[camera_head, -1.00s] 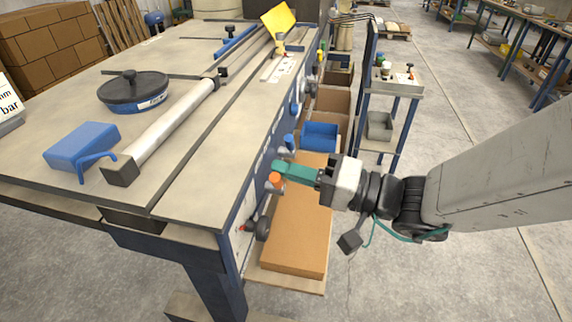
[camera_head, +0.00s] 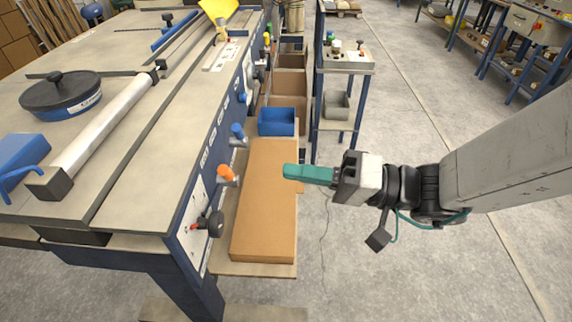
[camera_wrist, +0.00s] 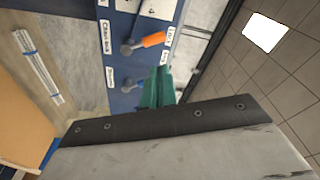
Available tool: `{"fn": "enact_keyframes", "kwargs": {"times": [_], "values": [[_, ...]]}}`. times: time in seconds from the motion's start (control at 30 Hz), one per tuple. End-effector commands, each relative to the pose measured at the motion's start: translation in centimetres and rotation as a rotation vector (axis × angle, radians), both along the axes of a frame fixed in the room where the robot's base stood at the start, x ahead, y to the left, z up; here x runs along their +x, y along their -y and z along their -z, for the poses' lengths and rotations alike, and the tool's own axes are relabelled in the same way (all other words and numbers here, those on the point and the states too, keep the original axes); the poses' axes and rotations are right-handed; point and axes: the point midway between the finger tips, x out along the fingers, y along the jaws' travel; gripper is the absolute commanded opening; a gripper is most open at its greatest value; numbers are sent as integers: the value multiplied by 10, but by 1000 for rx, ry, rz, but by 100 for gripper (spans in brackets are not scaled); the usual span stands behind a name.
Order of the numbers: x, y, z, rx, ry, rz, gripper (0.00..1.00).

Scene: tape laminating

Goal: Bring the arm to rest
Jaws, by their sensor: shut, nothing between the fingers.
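My gripper (camera_head: 288,172) has green fingers and is shut and empty. In the head view it hangs in the air right of the machine table's side panel, over the right edge of a cardboard box. My arm reaches in from the right. In the wrist view the green fingertips (camera_wrist: 163,75) show just below an orange-handled lever (camera_wrist: 153,40) on the blue panel. In the head view the orange lever (camera_head: 227,174) is left of the fingertips, with a clear gap between them.
The machine table (camera_head: 150,150) fills the left side, with a blue-handled lever (camera_head: 238,132) on its panel. The cardboard box (camera_head: 265,200) lies on a low shelf, behind it a blue bin (camera_head: 277,121). A small stand (camera_head: 345,65) is farther back. Bare floor lies to the right.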

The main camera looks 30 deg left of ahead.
Motion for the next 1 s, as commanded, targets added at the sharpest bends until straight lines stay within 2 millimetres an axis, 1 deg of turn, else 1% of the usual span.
{"fn": "enact_keyframes", "kwargs": {"times": [0.53, 0.63, 0.7, 0.77, 0.8, 0.87, 0.9, 0.97, 1.0], "values": [[1, 1, 0, -3, -6, 1, 0], [0, 0, 1, -31, -58, -5, 0], [-6, 3, 7, -92, -116, -40, 0], [-19, 10, 18, -182, -179, -101, 0], [-30, 18, 25, -256, -218, -151, 0], [-45, 34, 29, -370, -250, -220, 0], [-51, 47, 31, -445, -263, -253, 0], [-57, 70, 32, -562, -270, -285, 0], [-60, 87, 33, -643, -267, -296, 0]]}}
